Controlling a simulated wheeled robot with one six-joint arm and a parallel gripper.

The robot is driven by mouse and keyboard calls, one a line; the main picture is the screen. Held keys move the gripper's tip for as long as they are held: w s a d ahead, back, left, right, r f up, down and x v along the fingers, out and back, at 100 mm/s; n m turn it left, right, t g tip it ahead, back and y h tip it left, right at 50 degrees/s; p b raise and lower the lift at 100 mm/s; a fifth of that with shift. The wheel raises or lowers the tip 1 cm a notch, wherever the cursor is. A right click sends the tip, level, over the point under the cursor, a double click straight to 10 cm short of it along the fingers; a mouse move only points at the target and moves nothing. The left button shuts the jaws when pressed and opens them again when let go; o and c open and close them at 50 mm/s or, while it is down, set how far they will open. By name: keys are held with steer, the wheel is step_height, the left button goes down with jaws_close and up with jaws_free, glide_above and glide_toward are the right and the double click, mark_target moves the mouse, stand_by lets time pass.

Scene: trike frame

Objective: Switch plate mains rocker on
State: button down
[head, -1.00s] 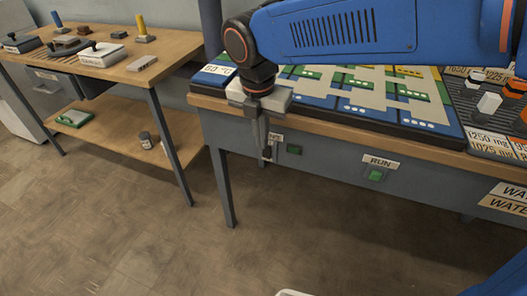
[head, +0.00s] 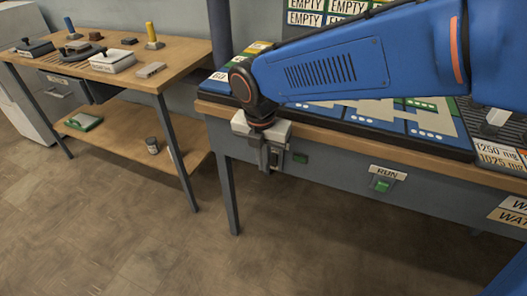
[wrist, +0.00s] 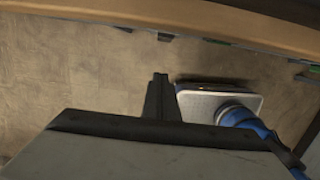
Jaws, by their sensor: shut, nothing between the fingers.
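The plate mains rocker (head: 277,159) appears to be the dark switch on the grey panel under the bench top, near its left end. My gripper partly covers it in the head view, so its position and part of its label cannot be read. My gripper (head: 268,169) is shut and empty, its fingers close in front of the switch; I cannot tell whether they touch it. In the wrist view the shut fingers (wrist: 160,78) point toward the panel below the bench edge, with a small dark fitting (wrist: 165,37) ahead of them.
A small green fitting (head: 300,158) sits just right of the switch. Farther right is a green button (head: 382,186) under a RUN label (head: 388,172). The bench edge (head: 340,139) overhangs the panel. A wooden side table (head: 185,58) with several tools stands left.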

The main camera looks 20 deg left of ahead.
mark_target(271, 161)
steer(key=w+f, duration=0.4)
steer(key=shift+w+d+f, duration=0.15)
steer(key=shift+w+d, duration=0.05)
stand_by(0.4)
steer(key=shift+w+f, duration=0.15)
steer(key=shift+w, duration=0.2)
steer(key=shift+s, duration=0.1)
steer(key=shift+r, duration=0.8)
